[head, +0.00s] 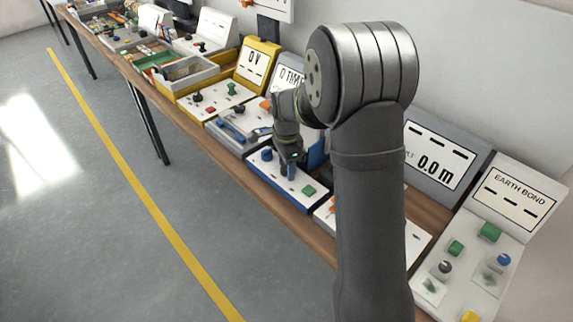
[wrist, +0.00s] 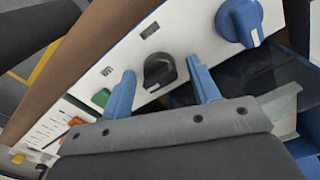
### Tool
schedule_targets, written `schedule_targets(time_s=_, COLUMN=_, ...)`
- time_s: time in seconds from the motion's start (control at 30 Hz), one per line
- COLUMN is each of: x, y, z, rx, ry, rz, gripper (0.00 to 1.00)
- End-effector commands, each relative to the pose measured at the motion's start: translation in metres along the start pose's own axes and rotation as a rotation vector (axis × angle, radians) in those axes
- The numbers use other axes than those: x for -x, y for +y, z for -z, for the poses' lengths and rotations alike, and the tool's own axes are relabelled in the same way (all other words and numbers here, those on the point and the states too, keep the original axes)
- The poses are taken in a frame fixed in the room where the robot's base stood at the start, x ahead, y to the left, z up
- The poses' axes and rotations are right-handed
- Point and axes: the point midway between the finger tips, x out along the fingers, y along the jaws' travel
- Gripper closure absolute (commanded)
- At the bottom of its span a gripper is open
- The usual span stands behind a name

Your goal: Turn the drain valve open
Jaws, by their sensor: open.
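A white panel on a blue-edged console (head: 272,181) carries a row of controls under my arm. In the wrist view, a black knob (wrist: 159,71) with a light pointer mark sits between the two blue fingers of my gripper (wrist: 160,68). The fingers are open, one on each side of the knob; I cannot tell whether they touch it. A larger blue knob (wrist: 239,21) with a white mark is at the upper right. No readable label shows which knob is the drain valve. In the head view, my gripper (head: 290,168) hides the black knob.
A green button (wrist: 101,97) lies left of the black knob; it also shows in the head view (head: 309,190). Other test consoles stand close on both sides, including a yellow one (head: 258,62) and an EARTH BOND panel (head: 513,195). The floor in front is clear.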

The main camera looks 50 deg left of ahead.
Motion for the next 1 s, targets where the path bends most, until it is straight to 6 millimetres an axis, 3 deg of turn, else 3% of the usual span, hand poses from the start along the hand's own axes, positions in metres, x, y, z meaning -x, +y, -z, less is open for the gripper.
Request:
schedule_targets(time_s=0.2, x=-0.0003, y=0.0000, z=0.0000, rx=0.000, ry=0.000, rz=0.000, gripper=0.44)
schedule_targets(time_s=0.4, x=-0.0001, y=0.0000, z=0.0000, rx=0.000, ry=0.000, rz=0.000, gripper=0.84)
schedule_targets(time_s=0.43, x=0.0000, y=0.0000, z=0.0000, rx=0.000, ry=0.000, rz=0.000, gripper=0.85)
schedule_targets(time_s=1.0, x=0.0003, y=-0.0001, z=0.0001, rx=0.119, ry=0.000, rz=0.000, gripper=0.85)
